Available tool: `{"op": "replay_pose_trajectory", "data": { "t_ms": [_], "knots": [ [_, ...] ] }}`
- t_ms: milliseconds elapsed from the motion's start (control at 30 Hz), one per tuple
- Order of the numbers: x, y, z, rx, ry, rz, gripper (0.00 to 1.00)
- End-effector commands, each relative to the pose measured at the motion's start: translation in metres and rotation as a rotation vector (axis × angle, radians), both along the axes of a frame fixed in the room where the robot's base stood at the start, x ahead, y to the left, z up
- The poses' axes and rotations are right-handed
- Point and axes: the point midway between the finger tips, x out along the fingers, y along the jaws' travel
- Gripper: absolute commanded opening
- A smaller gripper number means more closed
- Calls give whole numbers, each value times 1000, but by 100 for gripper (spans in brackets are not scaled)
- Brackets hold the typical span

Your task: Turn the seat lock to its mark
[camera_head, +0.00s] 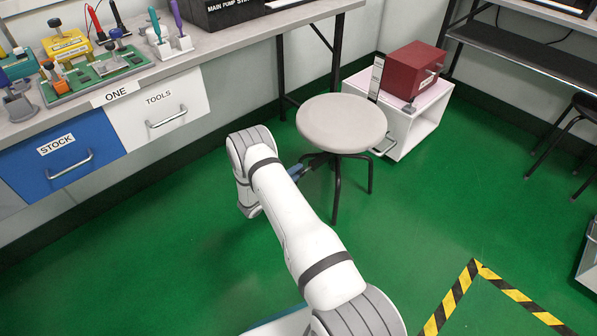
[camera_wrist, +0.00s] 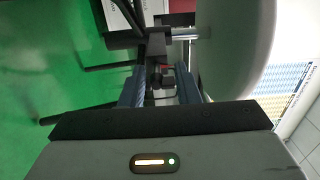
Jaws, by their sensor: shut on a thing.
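The stool (camera_head: 341,122) has a round grey seat and dark legs, and stands on the green floor. Its seat (camera_wrist: 235,50) fills the right of the wrist view, with dark parts of its underside beside it. The seat lock (camera_wrist: 160,72) appears as a small dark piece under the seat. My gripper (camera_wrist: 160,84) is shut on it, one blue finger on each side. In the head view my gripper (camera_head: 318,178) is under the seat's near-left edge, mostly hidden by my arm. I cannot make out the lock's mark or its angle.
The workbench (camera_head: 225,45) with blue and white drawers runs along the left. Floor right of the stool is clear up to yellow-black tape (camera_head: 459,292).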

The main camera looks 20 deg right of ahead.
Motion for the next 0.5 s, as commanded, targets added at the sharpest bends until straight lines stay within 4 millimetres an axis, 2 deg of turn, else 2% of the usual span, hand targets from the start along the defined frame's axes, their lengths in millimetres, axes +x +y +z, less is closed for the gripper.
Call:
{"op": "replay_pose_trajectory", "data": {
  "t_ms": [33,100,133,367,500],
  "knots": [
    [-12,-6,-11,3,28,-23,6],
    [-12,-7,-11,4,27,-23,6],
    [-12,-7,-11,3,27,-24,30],
    [-13,-4,-10,3,27,-23,49],
    [-16,14,-7,2,24,-16,60]
  ]
}}
